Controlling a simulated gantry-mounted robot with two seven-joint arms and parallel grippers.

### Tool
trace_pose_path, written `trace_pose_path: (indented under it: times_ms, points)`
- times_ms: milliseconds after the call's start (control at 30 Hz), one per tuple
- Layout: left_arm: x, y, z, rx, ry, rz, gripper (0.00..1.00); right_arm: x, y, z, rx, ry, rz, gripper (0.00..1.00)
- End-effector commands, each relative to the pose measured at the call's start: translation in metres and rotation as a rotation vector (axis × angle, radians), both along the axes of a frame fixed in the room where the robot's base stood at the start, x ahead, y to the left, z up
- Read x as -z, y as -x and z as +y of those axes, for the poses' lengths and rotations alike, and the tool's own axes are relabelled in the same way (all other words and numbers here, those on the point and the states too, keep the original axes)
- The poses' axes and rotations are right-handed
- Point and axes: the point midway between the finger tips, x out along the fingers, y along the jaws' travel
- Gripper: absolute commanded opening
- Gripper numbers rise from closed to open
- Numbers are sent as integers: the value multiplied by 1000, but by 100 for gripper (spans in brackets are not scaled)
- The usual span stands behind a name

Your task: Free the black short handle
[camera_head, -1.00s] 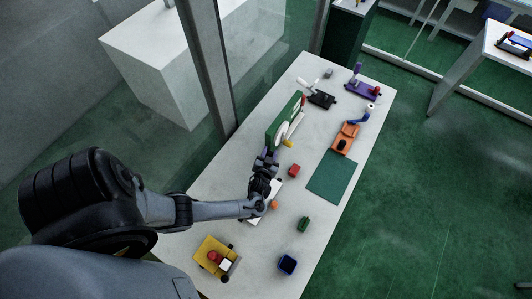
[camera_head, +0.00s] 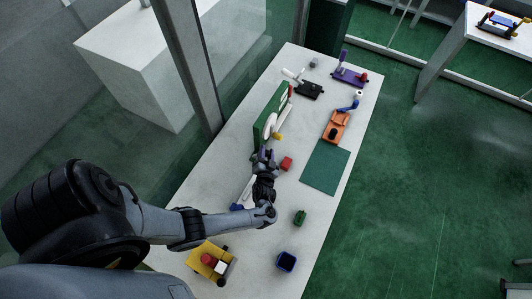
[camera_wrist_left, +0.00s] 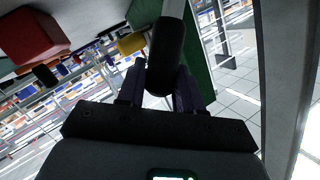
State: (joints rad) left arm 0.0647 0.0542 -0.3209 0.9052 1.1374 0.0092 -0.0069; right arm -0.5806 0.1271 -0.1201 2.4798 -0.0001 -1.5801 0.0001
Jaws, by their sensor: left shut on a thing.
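The black short handle (camera_wrist_left: 167,48) shows in the left wrist view as a dark rounded bar between the two fingers. My left gripper (camera_wrist_left: 160,88) is shut on it, with a finger on either side. In the head view my left gripper (camera_head: 263,157) is by the near end of an upright green board (camera_head: 266,122) with a white round part. The handle cannot be made out there, and what it joins onto is hidden. My right gripper is not in view.
A red block (camera_head: 286,163) lies just right of the gripper, with a yellow piece (camera_head: 278,136) behind. A green mat (camera_head: 325,168), an orange lever base (camera_head: 336,126) and a blue box (camera_head: 287,261) lie to the right.

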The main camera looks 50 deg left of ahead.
Motion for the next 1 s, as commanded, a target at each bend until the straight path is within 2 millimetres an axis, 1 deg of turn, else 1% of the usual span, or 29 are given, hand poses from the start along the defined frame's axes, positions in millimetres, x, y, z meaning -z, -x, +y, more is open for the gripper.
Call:
trace_pose_path:
  times_ms: [100, 133, 267, 533, 667, 767, 1000]
  points:
    - [0, 0, 0, 1, 1, 0, 0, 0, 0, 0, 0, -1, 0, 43]
    - [0, 0, 0, 1, 1, 0, 37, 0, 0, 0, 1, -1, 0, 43]
    - [0, 0, 0, 1, 1, 0, 56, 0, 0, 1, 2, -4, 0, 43]
    - [0, 0, 0, 0, 2, 0, 56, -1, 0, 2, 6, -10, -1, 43]
    - [0, 4, -5, 1, 2, 0, 56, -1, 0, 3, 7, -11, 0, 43]
    - [-2, 10, -13, 1, 3, -1, 56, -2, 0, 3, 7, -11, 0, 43]
    - [-9, 36, -44, 1, 6, 0, 56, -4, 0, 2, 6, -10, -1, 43]
